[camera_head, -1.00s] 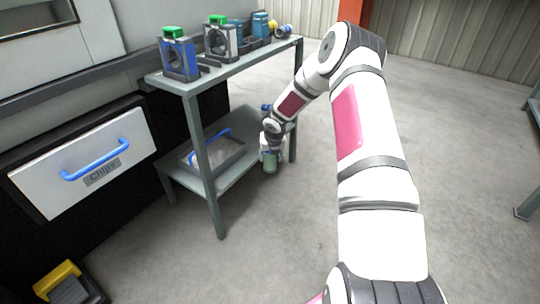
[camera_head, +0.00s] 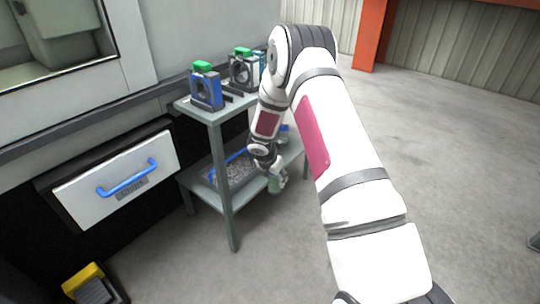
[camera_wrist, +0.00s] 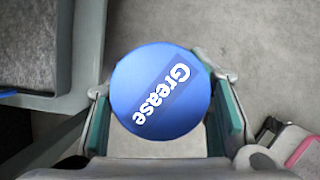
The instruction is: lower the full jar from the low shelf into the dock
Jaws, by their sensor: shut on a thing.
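My gripper (camera_wrist: 163,120) is shut on the jar, with one jaw on each side of it. In the wrist view the jar's round blue lid (camera_wrist: 160,85), printed "Grease", faces the camera and hides the body. The low shelf (camera_head: 207,198) is the lower board of the grey shelf unit. I cannot make out the dock in these frames.
A grey tray of chips (camera_head: 238,172) with a blue handle stands on the low shelf. Blue and white fixtures with green tops (camera_head: 206,90) stand on the upper shelf. A drawer (camera_head: 118,188) is at left, a yellow-and-dark object (camera_head: 88,280) on the floor.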

